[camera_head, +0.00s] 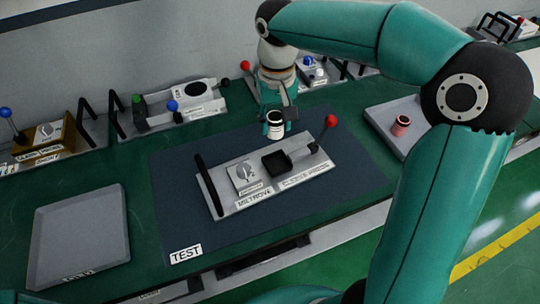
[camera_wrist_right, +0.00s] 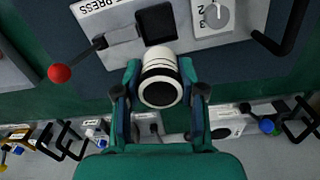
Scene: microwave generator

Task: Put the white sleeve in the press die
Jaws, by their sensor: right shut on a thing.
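My right gripper (camera_head: 274,115) is shut on the white sleeve (camera_head: 275,132), a short white ring-shaped piece with a dark opening. In the right wrist view the sleeve (camera_wrist_right: 160,68) sits between the two fingers of the gripper (camera_wrist_right: 159,88). The press die is a black square recess (camera_head: 277,163) in the grey test panel (camera_head: 232,206). The sleeve appears above and just behind the die, apart from it. My left gripper is out of view.
The panel carries a red-knobbed lever (camera_head: 330,122), a dial (camera_head: 243,175) and a black handle (camera_head: 208,185). An empty grey tray (camera_head: 80,235) lies left. A pinkish ring (camera_head: 401,125) sits on a right tray (camera_head: 385,112). Other panels line the back.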

